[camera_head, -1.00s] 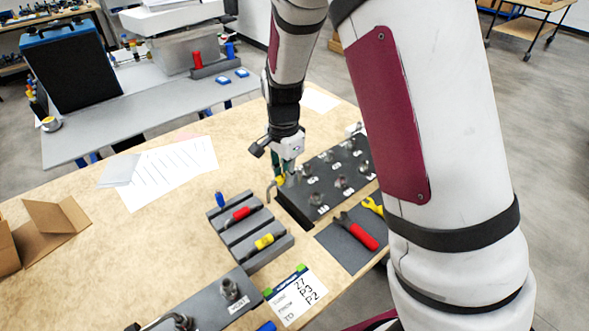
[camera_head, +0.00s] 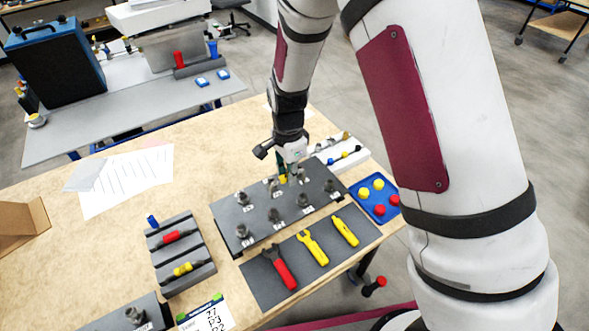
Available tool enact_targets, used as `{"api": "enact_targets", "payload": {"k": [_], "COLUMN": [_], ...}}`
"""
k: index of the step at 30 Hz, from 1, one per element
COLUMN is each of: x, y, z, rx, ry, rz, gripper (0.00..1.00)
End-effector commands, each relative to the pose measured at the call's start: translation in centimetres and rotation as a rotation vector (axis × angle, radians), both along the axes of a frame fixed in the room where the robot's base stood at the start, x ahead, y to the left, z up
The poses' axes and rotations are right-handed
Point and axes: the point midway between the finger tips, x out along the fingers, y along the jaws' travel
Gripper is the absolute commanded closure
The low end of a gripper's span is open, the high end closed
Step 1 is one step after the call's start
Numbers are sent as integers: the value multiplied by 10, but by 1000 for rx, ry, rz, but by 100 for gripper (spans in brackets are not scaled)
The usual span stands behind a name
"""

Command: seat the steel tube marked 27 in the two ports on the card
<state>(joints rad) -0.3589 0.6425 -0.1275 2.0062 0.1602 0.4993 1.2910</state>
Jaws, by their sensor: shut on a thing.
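My gripper (camera_head: 289,177) is shut on the steel tube (camera_head: 274,183), of which only a small bent piece shows beside the fingers. The gripper is over the far side of the dark port plate (camera_head: 318,207), among its fittings. The plate carries several upright steel ports with small white labels too small to read. I cannot tell whether the tube ends touch any port. The white card (camera_head: 196,323) at the bottom edge reads 27, P3, P2.
A dark mat (camera_head: 262,289) in front of the plate holds a red-handled tool (camera_head: 281,270) and two yellow ones. A blue tray (camera_head: 379,212) of red and yellow caps is at right. A grey rack (camera_head: 168,245) stands left. Papers (camera_head: 130,178) lie on clear table.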

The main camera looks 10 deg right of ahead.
Motion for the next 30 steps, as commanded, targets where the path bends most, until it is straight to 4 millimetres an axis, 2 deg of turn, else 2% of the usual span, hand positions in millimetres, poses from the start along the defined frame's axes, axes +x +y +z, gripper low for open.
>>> {"api": "enact_targets", "payload": {"k": [30], "x": [0], "y": [0], "z": [-53], "rx": [0], "ry": [2], "rz": [-1], "gripper": [100]}}
